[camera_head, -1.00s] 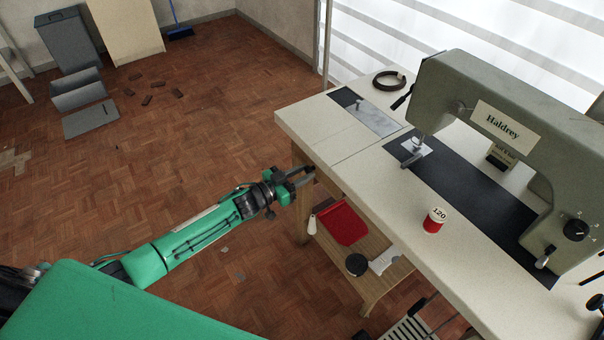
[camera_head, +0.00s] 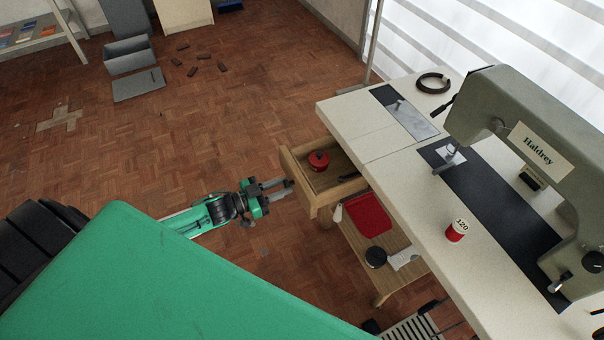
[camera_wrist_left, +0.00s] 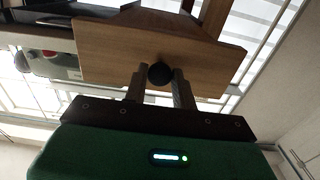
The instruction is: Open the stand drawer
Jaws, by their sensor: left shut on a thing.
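The stand drawer (camera_head: 330,179) is a wooden drawer sticking out from under the left end of the pale sewing table. It is pulled out, and a red round thing with a dark knob (camera_head: 319,160) lies inside it. My left gripper (camera_head: 284,187) is at the drawer front. In the left wrist view, the wooden drawer front (camera_wrist_left: 140,50) fills the upper middle, and my left gripper's fingers (camera_wrist_left: 159,84) are shut on its round black knob (camera_wrist_left: 160,74). My right gripper is not in view.
A sewing machine (camera_head: 530,140) stands on the table (camera_head: 345,115), with a red-and-white spool (camera_head: 457,230) nearby. Below the drawer, a lower shelf holds a red tray (camera_head: 369,215) and a black round thing (camera_head: 376,257). Dark blocks (camera_head: 193,71) lie on the floor. Open floor lies left of the drawer.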

